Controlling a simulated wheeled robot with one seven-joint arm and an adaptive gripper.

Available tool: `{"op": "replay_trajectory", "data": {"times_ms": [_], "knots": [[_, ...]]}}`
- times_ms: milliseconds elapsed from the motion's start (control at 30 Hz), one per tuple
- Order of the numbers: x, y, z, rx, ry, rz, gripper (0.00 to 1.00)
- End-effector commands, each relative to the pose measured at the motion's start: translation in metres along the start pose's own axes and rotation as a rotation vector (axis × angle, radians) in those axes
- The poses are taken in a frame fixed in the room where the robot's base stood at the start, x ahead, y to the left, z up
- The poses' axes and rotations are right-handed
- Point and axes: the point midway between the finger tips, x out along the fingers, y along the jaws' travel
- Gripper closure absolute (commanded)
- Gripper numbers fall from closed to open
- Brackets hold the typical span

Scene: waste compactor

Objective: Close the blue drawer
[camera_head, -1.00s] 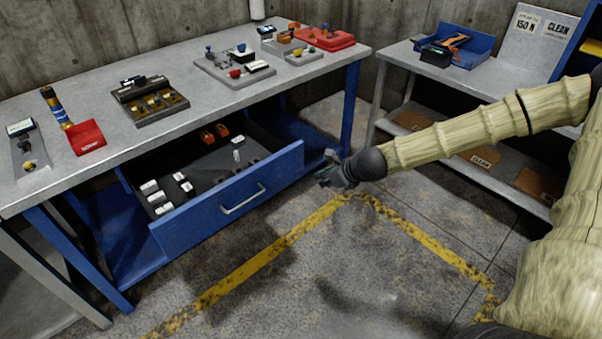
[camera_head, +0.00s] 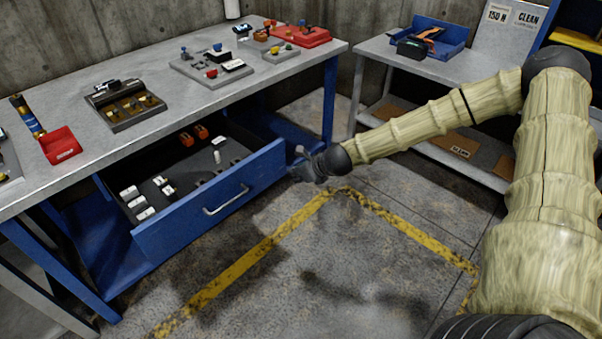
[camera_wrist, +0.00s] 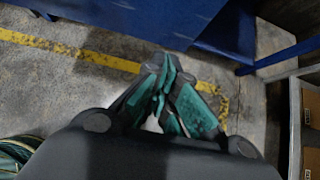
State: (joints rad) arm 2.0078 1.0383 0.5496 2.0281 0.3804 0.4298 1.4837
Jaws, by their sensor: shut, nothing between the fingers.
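The blue drawer (camera_head: 165,228) is pulled out from under the grey-topped workbench (camera_head: 150,131). Its front panel faces the open floor and carries a silver bar handle (camera_head: 226,202). White and orange items lie inside it. My gripper (camera_head: 298,164) is just right of the drawer front's right end, at about its height; I cannot tell whether it touches. In the wrist view my gripper (camera_wrist: 163,90) has its teal-padded fingers together with nothing between them. A blue panel (camera_wrist: 150,18) shows beyond the fingertips in that view.
A blue bench leg (camera_head: 329,105) stands behind my gripper. A grey side table (camera_head: 440,68) with a blue tray (camera_head: 432,38) is at the right. Trays and small parts lie on the workbench. The floor in front, with yellow tape (camera_head: 243,270), is clear.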

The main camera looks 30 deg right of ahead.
Motion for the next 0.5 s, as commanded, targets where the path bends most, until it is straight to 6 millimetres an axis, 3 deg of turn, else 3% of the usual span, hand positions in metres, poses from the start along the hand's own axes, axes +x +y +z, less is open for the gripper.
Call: {"op": "replay_trajectory", "data": {"times_ms": [300,500], "knots": [[0.034,0.001,-0.001,-0.001,0.002,0.000,1.00],[0.049,0.000,0.018,-0.002,0.001,0.000,1.00]]}}
